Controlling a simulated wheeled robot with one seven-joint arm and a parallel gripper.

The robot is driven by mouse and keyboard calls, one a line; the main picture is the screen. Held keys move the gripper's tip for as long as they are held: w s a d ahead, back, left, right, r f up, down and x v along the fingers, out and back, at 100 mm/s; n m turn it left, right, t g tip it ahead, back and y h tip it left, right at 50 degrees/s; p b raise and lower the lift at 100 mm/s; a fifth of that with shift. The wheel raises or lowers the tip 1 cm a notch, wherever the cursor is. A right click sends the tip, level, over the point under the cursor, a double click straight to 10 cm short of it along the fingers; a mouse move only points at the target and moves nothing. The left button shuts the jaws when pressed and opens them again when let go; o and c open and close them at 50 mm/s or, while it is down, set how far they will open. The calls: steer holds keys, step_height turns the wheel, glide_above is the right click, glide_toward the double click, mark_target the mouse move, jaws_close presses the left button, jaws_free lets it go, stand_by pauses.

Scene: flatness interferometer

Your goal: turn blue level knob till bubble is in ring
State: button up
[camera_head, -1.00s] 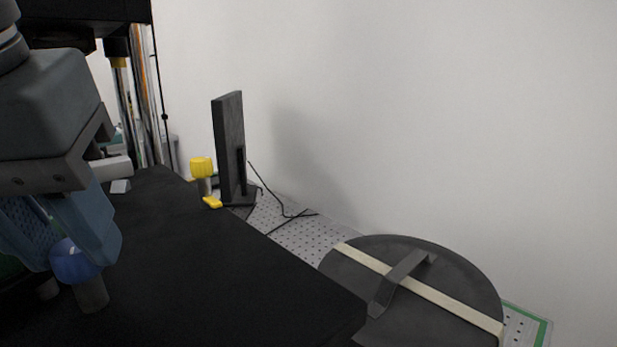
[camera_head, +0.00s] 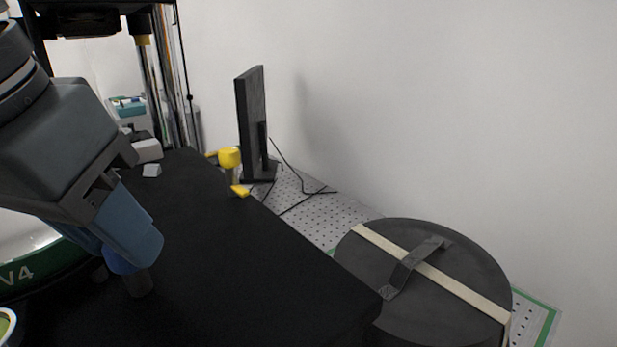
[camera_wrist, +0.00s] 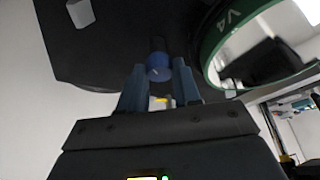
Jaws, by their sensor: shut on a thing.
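The blue level knob (camera_head: 122,262) sits on a short dark post on the black plate, at the lower left of the head view. My gripper (camera_head: 135,245) is over it with its fingers pointing down, and they hide much of the knob. In the wrist view the blue knob (camera_wrist: 158,67) lies between the two fingertips of my gripper (camera_wrist: 158,82), which is shut on it. A round level vial with a yellow-green face (camera_head: 5,328) is cut off at the lower left edge of the head view. I cannot make out its bubble or ring.
A yellow knob (camera_head: 229,158) stands at the plate's far edge, beside a dark upright monitor (camera_head: 250,122). A green-rimmed round part marked V4 (camera_head: 35,268) is left of my gripper. A round black lid with a handle (camera_head: 440,290) lies at right. The black plate (camera_head: 240,270) is clear between.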

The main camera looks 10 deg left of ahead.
steer(key=o, duration=1)
steer(key=shift+b+v, duration=0.55)
steer(key=shift+v, duration=3.35)
steer(key=shift+a, duration=0.1)
